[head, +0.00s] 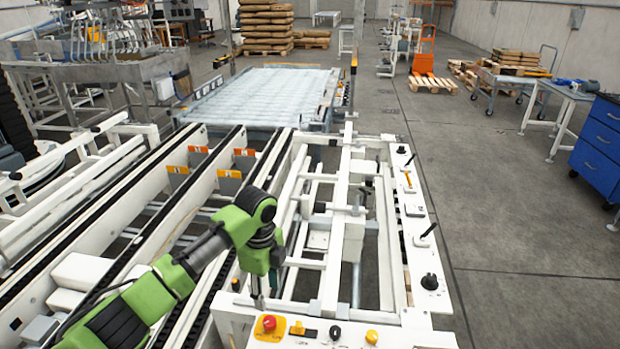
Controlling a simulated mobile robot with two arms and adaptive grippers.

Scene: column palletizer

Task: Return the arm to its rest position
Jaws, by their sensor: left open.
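My green left arm comes in from the lower left over the palletizer's white frame (330,262). Its left gripper (259,299) points down near the front edge of the machine, just behind and left of the red emergency-stop button (269,323). The gripper is open and small in the picture, and nothing shows between its fingers. I cannot tell whether the fingertips touch the panel. The arm hides part of the conveyor rails behind it. My right gripper is not in view.
A control strip with a black knob (429,281) and levers runs along the machine's right side. Yellow buttons (371,337) sit on the front panel. A roller conveyor (262,95) lies beyond. The floor to the right is clear up to a blue drawer cabinet (597,150).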

